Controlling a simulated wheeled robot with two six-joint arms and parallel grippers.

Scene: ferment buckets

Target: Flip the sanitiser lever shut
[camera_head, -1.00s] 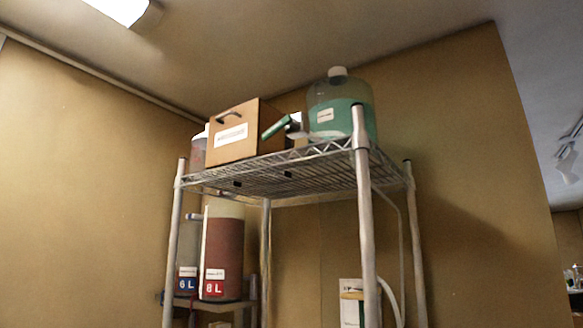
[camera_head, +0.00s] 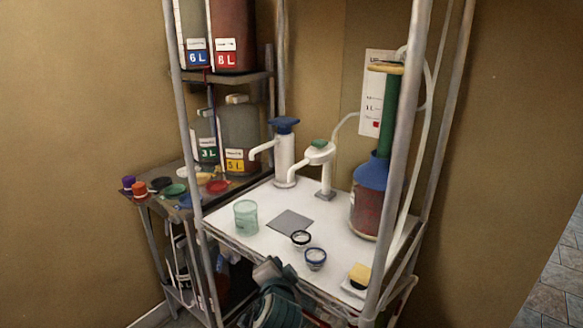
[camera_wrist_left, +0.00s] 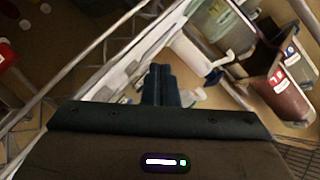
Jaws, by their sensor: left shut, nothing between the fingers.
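On the white worktop (camera_head: 255,225) of a metal rack stand two white spouted fixtures. One is a pump bottle with a blue top (camera_head: 285,150). The other is a tap with a green top (camera_head: 319,157), just right of it. I cannot tell which carries the sanitiser lever, or how any lever is set. My left gripper (camera_head: 266,268) is shut and empty at the worktop's front edge, low in the head view and well in front of both fixtures. Its closed fingers (camera_wrist_left: 161,83) also show in the left wrist view. My right gripper is not in view.
A glass cup (camera_head: 246,217), a grey pad (camera_head: 290,222), two small round rings (camera_head: 308,249) and a yellow sponge (camera_head: 359,274) lie on the worktop. A blue-and-red vessel (camera_head: 368,195) stands at right. Rack posts (camera_head: 405,130) flank the worktop. Labelled containers (camera_head: 240,138) stand at left.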

